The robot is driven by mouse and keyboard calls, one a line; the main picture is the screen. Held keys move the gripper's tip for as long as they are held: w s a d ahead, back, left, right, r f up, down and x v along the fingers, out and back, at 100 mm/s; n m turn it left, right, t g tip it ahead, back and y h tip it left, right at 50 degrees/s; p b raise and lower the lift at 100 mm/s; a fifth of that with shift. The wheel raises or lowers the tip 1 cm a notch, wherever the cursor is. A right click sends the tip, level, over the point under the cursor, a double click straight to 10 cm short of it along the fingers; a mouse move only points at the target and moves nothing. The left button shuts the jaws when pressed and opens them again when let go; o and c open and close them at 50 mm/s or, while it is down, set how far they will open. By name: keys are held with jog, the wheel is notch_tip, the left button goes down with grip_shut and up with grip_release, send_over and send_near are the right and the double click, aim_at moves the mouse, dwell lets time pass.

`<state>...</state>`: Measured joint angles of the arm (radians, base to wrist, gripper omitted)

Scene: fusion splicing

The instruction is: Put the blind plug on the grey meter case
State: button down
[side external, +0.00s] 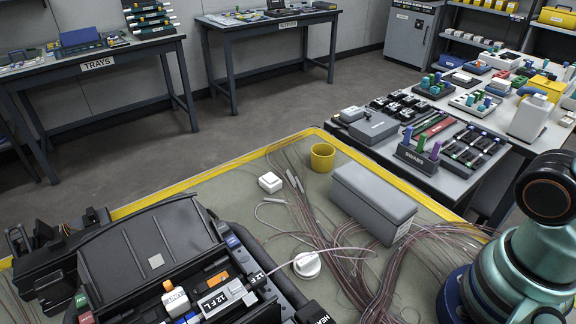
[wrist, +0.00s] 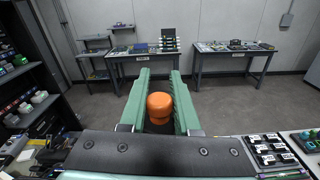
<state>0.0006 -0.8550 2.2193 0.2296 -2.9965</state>
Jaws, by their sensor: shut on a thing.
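The orange blind plug (wrist: 159,106) is held between the two green fingers of my gripper (wrist: 160,78) in the wrist view. My gripper and the plug are outside the side external view, and the meter case does not show in the wrist view.
A yellow cup (side external: 322,157) and a small white box (side external: 270,182) stand left of the case. Thin cables run around it. A black splicer (side external: 160,250) fills the front left of the yellow-edged mat (side external: 285,215). A side table (side external: 455,182) with tools stands behind right.

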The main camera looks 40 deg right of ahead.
dwell(0.3)
jog(key=n+g+y, duration=0.2)
jog(key=n+y, duration=0.3)
jog(key=y, duration=0.3)
send_over(198, 200)
notch_tip(198, 200, down, 31)
jog(key=shift+f, duration=0.15)
notch_tip(198, 200, down, 20)
jog(key=shift+r, duration=0.25)
jog(key=shift+f, duration=0.25)
